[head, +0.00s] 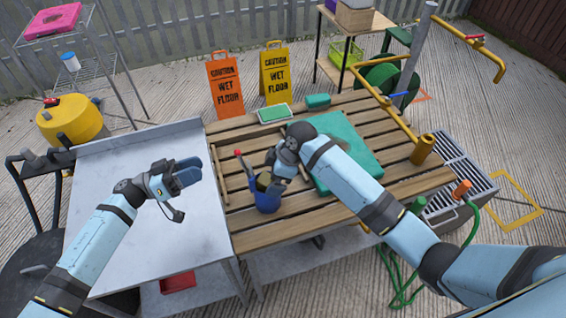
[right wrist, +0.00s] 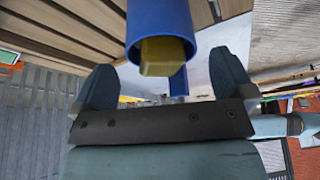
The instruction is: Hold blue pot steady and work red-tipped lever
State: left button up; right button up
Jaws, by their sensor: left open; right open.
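A thin dark lever with a red tip (head: 238,153) rises at the pot's left side. In the right wrist view the blue pot (right wrist: 184,28) shows its open end, with a yellowish block inside. My right gripper (right wrist: 166,85) is open, its dark fingers to either side of the pot's mouth with gaps. In the head view, my right arm partly covers the pot's top.
The metal table (head: 150,240) is mostly bare. A teal board (head: 350,150) lies on the wooden table (head: 285,228), right of the pot. A green-topped tray (head: 274,114) and teal block (head: 318,100) lie at the back. A yellow pipe (head: 385,103) borders the right side.

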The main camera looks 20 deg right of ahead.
jog(key=shift+x, duration=2.2)
